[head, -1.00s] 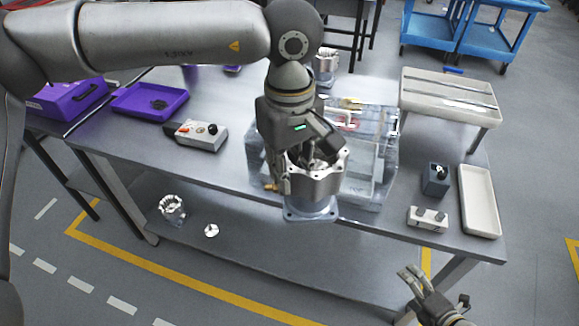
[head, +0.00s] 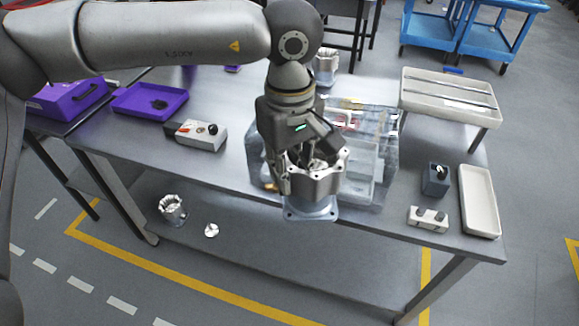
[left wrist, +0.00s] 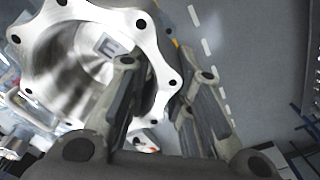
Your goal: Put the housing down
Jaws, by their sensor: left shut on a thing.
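The housing (head: 312,188) is a silver machined cylinder with a scalloped rim and a square base flange. It hangs upright in my left gripper (head: 308,162) over the table's front edge. In the left wrist view the housing (left wrist: 75,45) shows its open bore, bolt holes and a letter E inside. My left gripper (left wrist: 160,105) is shut on its wall, one finger inside the bore and one outside. My right gripper is not in view.
A clear, box-like fixture (head: 385,150) stands on the grey table (head: 225,172) behind the housing. Left are a control box (head: 202,136) and a purple tray (head: 150,101). Right are a dark block (head: 435,180) and a white tray (head: 480,205). Another housing (head: 327,65) stands at the back.

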